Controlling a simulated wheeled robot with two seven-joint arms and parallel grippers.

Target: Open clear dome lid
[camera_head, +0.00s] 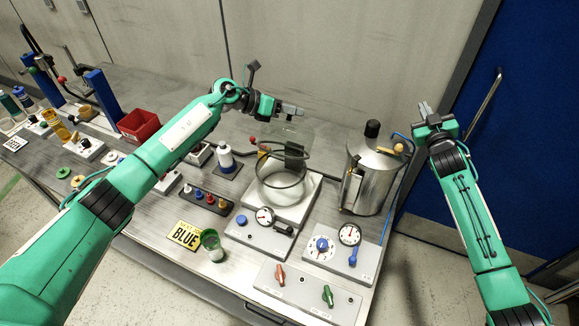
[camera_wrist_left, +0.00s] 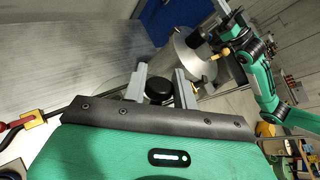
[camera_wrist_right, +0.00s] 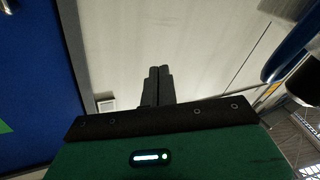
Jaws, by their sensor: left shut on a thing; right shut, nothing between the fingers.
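A clear dome lid (camera_head: 297,131) shows faintly under my left gripper, above a round glass chamber (camera_head: 281,184) on a white base. The lid looks tilted up by a black hinge piece (camera_head: 294,152); its outline is too faint to tell the exact angle. My left gripper (camera_head: 292,109) is shut at the lid's top. In the left wrist view, a round black knob (camera_wrist_left: 159,90) sits between its two fingers (camera_wrist_left: 160,88). My right gripper (camera_head: 426,108) is shut and empty, raised at the right; its closed fingers show in the right wrist view (camera_wrist_right: 157,86).
A steel drum (camera_head: 371,180) with a black cap stands right of the chamber. Gauge panels (camera_head: 338,250), a switch panel (camera_head: 304,295) and a green cup (camera_head: 212,244) lie in front. A white bottle (camera_head: 225,156) and red bin (camera_head: 138,125) stand left. A blue door is at right.

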